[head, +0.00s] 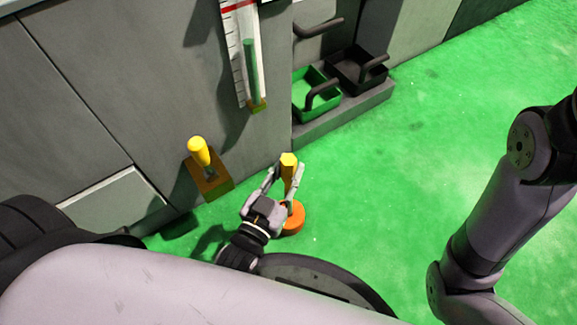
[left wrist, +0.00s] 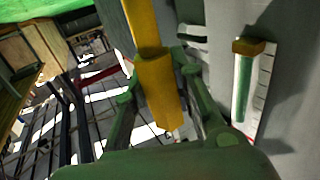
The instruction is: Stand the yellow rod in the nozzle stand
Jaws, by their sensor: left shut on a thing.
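My left gripper (head: 283,185) is shut on a yellow rod (head: 288,161) with a thicker, faceted upper end. The left wrist view shows the rod (left wrist: 158,92) between the fingers (left wrist: 160,85), its thinner part running out of the top edge. An orange disc (head: 292,218) shows below the gripper. I cannot tell whether it is joined to the rod. A brown-yellow block (head: 217,185) at the grey wall, left of the gripper, holds another yellow, round-topped piece (head: 199,150). I cannot tell for sure which thing is the nozzle stand. My right gripper is out of view.
A green rod (head: 250,75) stands in a small yellow block (head: 256,105) before a white scale (head: 233,50) on the wall. A green bin (head: 303,88) and a black bin (head: 352,68) sit on a grey ledge. The green floor (head: 420,130) at right is clear.

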